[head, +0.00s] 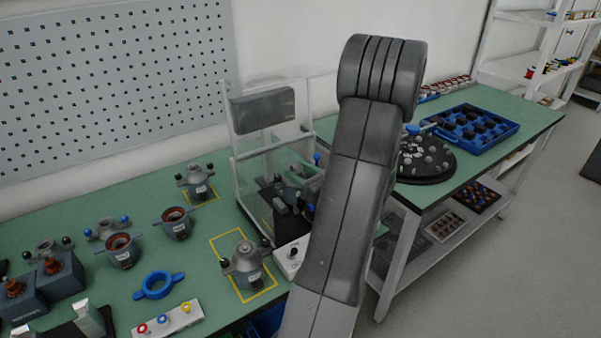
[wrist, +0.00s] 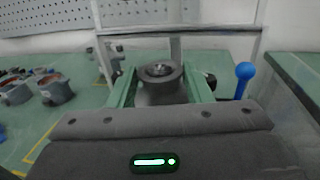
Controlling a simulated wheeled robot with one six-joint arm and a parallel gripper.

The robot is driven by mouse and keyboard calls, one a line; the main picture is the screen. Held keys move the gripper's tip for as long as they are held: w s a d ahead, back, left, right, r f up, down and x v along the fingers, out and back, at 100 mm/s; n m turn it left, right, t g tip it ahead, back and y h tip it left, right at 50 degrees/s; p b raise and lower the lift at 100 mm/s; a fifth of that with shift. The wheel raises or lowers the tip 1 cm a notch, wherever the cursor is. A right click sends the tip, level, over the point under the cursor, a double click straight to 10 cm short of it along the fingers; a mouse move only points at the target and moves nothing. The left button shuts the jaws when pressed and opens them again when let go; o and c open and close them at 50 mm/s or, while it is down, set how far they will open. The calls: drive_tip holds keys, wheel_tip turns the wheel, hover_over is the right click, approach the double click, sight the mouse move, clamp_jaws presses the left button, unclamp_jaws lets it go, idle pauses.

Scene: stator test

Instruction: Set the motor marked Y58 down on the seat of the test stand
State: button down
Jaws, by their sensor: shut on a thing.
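In the wrist view my gripper (wrist: 160,98) is shut on a grey round motor (wrist: 160,90), which stands upright with its top showing. Its marking cannot be read. Green upright pieces flank it on both sides; I cannot tell whether these belong to the jaws or the stand. The test stand (head: 236,170), with a clear-walled frame and a dark grey box on top, is in the middle of the head view. A blue-knobbed lever (wrist: 245,72) is right of the motor. My arm hides much of the stand, and whether the motor touches the seat cannot be seen.
Two other grey motors (head: 197,185) (head: 247,268) stand on yellow-outlined spots on the green bench. Open housings (head: 175,224), a blue ring (head: 158,285) and a button strip (head: 168,318) lie left. A blue tray (head: 470,130) and round dark plate (head: 425,165) stand right.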

drive_tip(key=c, duration=0.7)
unclamp_jaws()
drive_tip(key=shift+f, duration=0.1)
drive_tip(key=shift+s+d, duration=0.1)
drive_tip(key=shift+d, duration=0.05)
drive_tip(key=b+v, duration=0.1)
drive_tip(key=v, duration=1)
drive_tip(key=shift+s+d, duration=0.2)
drive_tip(key=shift+s, duration=0.05)
